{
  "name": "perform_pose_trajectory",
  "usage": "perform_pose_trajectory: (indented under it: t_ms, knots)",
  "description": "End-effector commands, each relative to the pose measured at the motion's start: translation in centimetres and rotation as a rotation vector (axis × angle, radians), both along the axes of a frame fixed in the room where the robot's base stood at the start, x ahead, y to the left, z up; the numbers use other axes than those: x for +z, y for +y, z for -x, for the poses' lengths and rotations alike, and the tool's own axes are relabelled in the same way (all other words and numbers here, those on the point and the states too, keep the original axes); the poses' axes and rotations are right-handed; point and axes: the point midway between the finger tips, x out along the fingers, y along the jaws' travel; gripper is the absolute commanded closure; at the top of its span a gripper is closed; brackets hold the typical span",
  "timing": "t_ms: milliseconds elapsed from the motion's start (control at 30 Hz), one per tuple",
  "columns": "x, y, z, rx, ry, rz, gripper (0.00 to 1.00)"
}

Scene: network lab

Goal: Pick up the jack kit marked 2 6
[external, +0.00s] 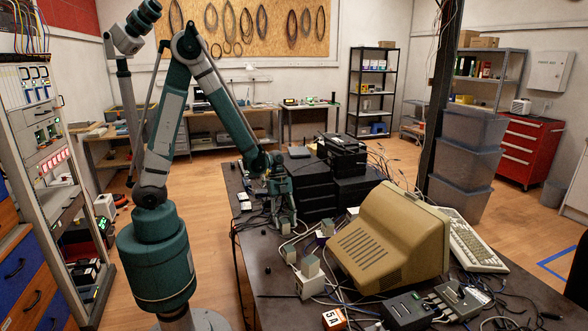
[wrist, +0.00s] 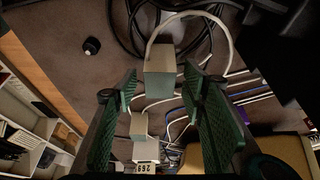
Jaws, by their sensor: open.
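My gripper (external: 283,218) is open and points down over the near part of the dark table in the external view. In the wrist view, the two green finger pads of my gripper (wrist: 160,88) stand wide apart. A small grey-beige box (wrist: 160,72) shows between them; I cannot tell its height relative to the fingertips. A second similar box (wrist: 138,124) and a pale box with a dark-lettered label (wrist: 146,151) lie lower in that view. The label seems to include 2 and 6 but is small. In the external view, small boxes (external: 310,266) stand near my gripper.
A beige monitor (external: 385,240) stands close on the right, with a keyboard (external: 470,240) behind it. Black equipment cases (external: 310,185) stand behind my gripper. Loose cables surround the boxes. A box marked 5 A (external: 335,318) lies at the front.

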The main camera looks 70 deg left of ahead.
Motion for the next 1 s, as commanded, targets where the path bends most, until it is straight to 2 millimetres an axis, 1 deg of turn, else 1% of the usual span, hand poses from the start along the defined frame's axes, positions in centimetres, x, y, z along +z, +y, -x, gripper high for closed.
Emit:
perform_pose_trajectory:
  t_ms: [567, 667, 800, 833, 1000]
  knots:
    - [-0.13, -0.09, 0.02, 0.000, 0.000, 0.000, 0.59]
    - [-0.13, -0.08, 0.02, 0.000, 0.000, 0.000, 0.69]
    - [-0.13, -0.09, 0.02, 0.000, 0.000, 0.000, 0.88]
    - [-0.13, -0.09, 0.02, 0.000, 0.000, 0.000, 0.89]
    - [-0.12, -0.08, 0.02, 0.000, 0.000, 0.000, 0.89]
